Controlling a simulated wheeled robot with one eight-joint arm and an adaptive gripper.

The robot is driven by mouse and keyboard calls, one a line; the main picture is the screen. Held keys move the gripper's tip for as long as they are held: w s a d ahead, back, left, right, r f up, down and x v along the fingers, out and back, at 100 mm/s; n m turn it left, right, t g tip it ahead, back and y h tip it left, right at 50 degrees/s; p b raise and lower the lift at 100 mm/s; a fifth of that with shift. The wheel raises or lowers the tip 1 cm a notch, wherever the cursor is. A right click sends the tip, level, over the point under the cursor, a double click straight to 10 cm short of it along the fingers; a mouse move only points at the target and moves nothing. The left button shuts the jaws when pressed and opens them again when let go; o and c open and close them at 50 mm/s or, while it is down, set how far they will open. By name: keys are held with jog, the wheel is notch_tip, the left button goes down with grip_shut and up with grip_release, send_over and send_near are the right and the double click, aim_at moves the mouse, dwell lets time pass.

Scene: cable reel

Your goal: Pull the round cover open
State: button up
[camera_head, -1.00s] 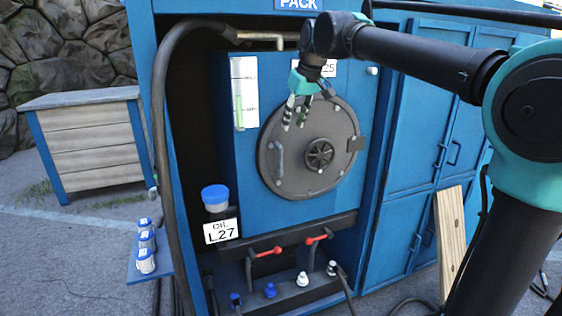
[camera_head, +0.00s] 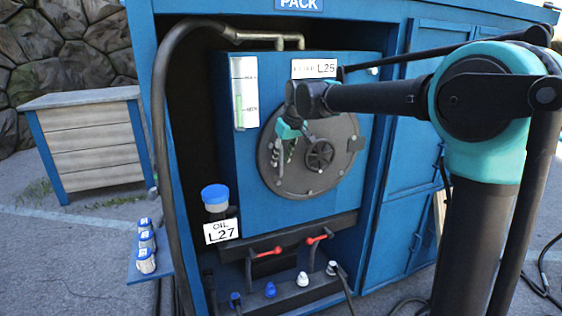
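The round cover (camera_head: 326,174) is a grey disc on the front of the blue tank. It lies flat against the tank. It has a black knob wheel (camera_head: 319,154) in its middle, a hinge block (camera_head: 356,144) on its right edge and an upright bar handle on its left side. My gripper (camera_head: 283,158) is in front of the left side of the cover, at the handle. Its fingers look apart, and the handle is largely covered by them. I cannot tell whether they touch it.
A hose (camera_head: 163,120) hangs left of the tank. Red-handled valves (camera_head: 268,251) and a ledge sit below the cover. A blue-lidded jar (camera_head: 215,196) stands at lower left. Blue cabinet doors (camera_head: 395,205) are on the right.

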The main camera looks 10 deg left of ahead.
jog(key=shift+x, duration=0.85)
grip_shut()
